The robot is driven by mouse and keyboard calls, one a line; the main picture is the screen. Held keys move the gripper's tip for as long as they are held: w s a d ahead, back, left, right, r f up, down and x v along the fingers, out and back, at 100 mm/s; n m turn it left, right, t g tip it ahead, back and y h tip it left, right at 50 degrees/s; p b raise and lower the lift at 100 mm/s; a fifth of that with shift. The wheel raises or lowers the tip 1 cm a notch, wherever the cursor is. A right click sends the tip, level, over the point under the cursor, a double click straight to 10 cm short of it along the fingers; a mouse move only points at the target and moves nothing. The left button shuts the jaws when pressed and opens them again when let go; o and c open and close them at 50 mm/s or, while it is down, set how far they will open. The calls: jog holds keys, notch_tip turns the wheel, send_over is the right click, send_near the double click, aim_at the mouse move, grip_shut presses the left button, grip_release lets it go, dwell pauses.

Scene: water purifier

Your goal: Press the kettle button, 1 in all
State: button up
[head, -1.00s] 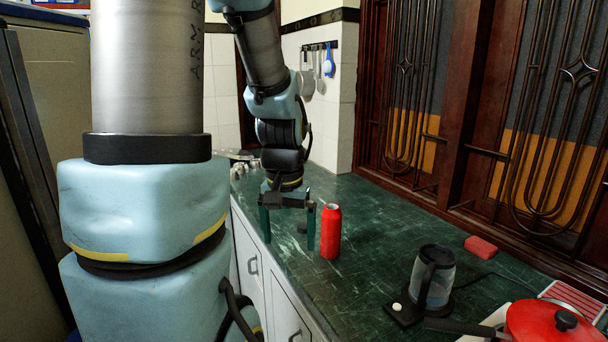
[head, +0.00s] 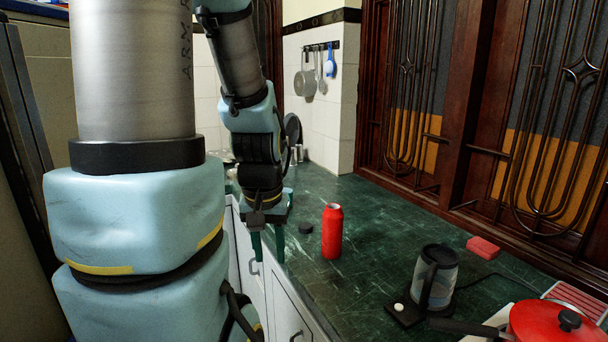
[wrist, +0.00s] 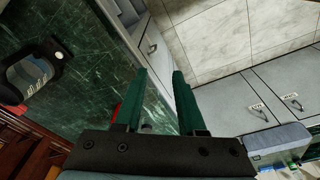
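The kettle (head: 437,277) is dark and see-through and stands on a black base (head: 405,312) at the right front of the green counter. A small round white button (head: 399,307) sits on the left corner of that base. In the wrist view the kettle (wrist: 30,75) is at the upper left, with the white button (wrist: 59,56) beside it. My gripper (head: 268,248) points down at the counter's front edge, left of the red can and well apart from the kettle. In the wrist view its two green fingers (wrist: 162,75) are spread with nothing between them.
A red can (head: 332,232) stands on the counter between my gripper and the kettle. A red pot (head: 556,330) is at the lower right, and a red block (head: 481,247) lies behind the kettle. The counter's middle is clear.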

grip_shut()
dwell(1.0)
